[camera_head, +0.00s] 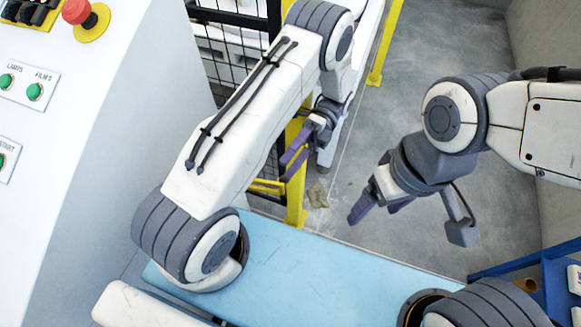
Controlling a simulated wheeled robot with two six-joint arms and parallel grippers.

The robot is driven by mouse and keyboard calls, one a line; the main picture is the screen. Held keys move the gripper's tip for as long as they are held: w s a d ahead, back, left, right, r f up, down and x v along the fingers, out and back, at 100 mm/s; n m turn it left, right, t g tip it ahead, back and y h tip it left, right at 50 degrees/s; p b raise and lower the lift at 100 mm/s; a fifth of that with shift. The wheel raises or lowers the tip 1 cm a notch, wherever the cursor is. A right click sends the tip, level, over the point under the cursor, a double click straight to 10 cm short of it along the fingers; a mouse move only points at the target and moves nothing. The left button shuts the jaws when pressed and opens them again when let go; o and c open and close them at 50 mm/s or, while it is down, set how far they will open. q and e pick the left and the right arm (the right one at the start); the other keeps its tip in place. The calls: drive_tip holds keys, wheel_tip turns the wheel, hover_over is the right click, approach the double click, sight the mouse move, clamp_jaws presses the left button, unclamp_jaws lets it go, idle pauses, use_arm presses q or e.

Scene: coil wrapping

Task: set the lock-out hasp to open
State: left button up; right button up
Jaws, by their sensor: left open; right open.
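I cannot make out the lock-out hasp in the head view; my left arm and gripper cover part of the yellow-framed fence. My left gripper (296,158) is open, with its purple fingers in front of the yellow post (296,205). I cannot tell whether it touches the post. My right gripper (379,209) is open and empty, over the grey floor to the right of the post, with its fingers pointing down and left.
A white control cabinet (95,130) with a red emergency-stop button (77,11) and green buttons (34,91) stands on the left. Black mesh (228,62) is behind my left arm. A blue rack (557,292) is at bottom right. The floor (445,60) beyond is mostly clear.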

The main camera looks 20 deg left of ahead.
use_arm(q)
drive_tip(key=s+d+r+p, duration=0.3)
drive_tip(key=d+r+p, duration=0.2)
drive_tip(key=d+r, duration=0.3)
drive_tip(key=d, duration=0.3)
drive_tip(key=shift+s+r, duration=0.2)
drive_tip(key=shift+r, duration=0.1)
drive_tip(key=shift+d+r, duration=0.1)
drive_tip(key=s+a+r+n+t+h, duration=0.2)
drive_tip(key=s+r+n+t+h, duration=0.2)
drive_tip(key=n+t, duration=0.9)
wheel_tip(320, 180, up, 3)
drive_tip(key=s+t, duration=0.1)
drive_tip(key=t, duration=0.3)
drive_tip(key=shift+s+a+f+h, duration=0.2)
drive_tip(key=shift+s+a+h, duration=0.1)
drive_tip(key=shift+a+h, duration=0.1)
